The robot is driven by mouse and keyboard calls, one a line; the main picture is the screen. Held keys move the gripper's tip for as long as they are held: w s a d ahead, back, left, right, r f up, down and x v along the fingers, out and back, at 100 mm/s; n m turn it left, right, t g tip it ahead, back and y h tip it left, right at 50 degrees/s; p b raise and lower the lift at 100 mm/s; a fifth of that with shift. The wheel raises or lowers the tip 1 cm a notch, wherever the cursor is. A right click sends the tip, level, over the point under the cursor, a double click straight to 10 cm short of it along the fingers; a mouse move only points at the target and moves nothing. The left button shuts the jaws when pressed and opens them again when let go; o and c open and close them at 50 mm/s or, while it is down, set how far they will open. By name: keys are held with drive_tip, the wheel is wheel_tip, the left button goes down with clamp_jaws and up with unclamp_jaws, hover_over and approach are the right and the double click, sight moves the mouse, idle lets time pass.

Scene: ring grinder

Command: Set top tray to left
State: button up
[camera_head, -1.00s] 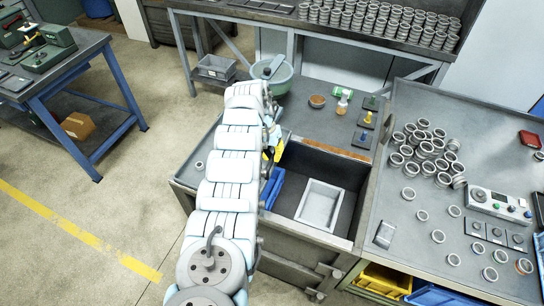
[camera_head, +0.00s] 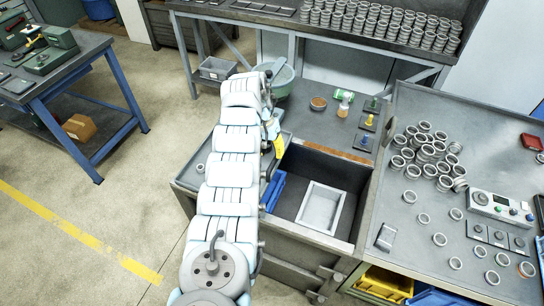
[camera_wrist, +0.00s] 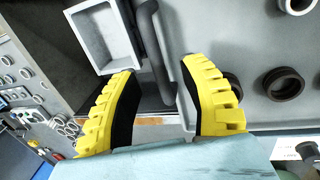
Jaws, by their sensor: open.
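A light grey rectangular tray (camera_head: 322,208) lies in the open compartment of the cabinet, right of centre in the head view. A light grey tray also shows at the upper left of the wrist view (camera_wrist: 104,38). A blue tray-like piece (camera_head: 273,190) is at the compartment's left side, partly hidden by my arm. My gripper (camera_head: 277,143) is at the compartment's far left corner in the head view, mostly hidden by my arm. In the wrist view its yellow fingers (camera_wrist: 158,82) are spread apart, with no tray held between them. I cannot tell its height above the cabinet.
The worktable (camera_head: 385,195) on the right holds many metal rings (camera_head: 425,150) and a control box (camera_head: 500,207). A green bowl (camera_head: 283,80) and small knobbed parts (camera_head: 368,121) stand behind the compartment. The cabinet top left of my arm (camera_head: 193,180) is mostly clear.

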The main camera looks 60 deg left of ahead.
wheel_tip(320, 180, up, 8)
drive_tip(key=a, duration=0.1)
drive_tip(key=shift+s+a+r, duration=0.15)
drive_tip(key=shift+s+a, duration=0.05)
drive_tip(key=shift+s, duration=0.25)
